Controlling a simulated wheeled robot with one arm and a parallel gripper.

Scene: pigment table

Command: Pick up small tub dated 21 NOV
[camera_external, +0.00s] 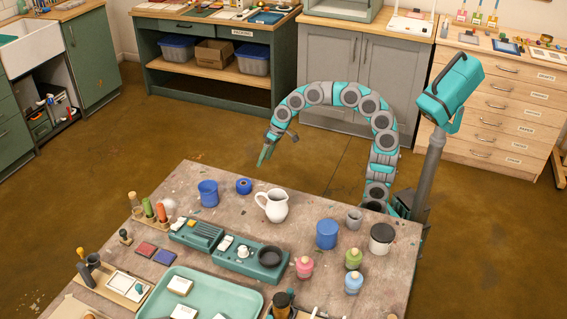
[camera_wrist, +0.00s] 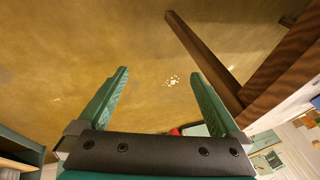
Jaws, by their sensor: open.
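My gripper (camera_external: 267,152) is raised past the far edge of the pigment table, above the floor. In the wrist view my gripper (camera_wrist: 160,74) is open, with nothing between its two green fingers. No date of 21 NOV can be read on any container, so I cannot tell which is the named tub. Tub-like containers on the table include a blue one (camera_external: 208,194) at the far left, a larger blue one (camera_external: 327,235) at the right, a white one with a dark top (camera_external: 382,239) and a small grey one (camera_external: 354,219). My gripper is apart from all of them.
A white jug (camera_external: 273,206) stands near the table's far edge. A teal device (camera_external: 236,252) with a small cup and dark dish is mid-table. Pink (camera_external: 305,267), green (camera_external: 353,258) and blue (camera_external: 352,283) bottles stand at the right. A teal tray (camera_external: 245,289) lies in front.

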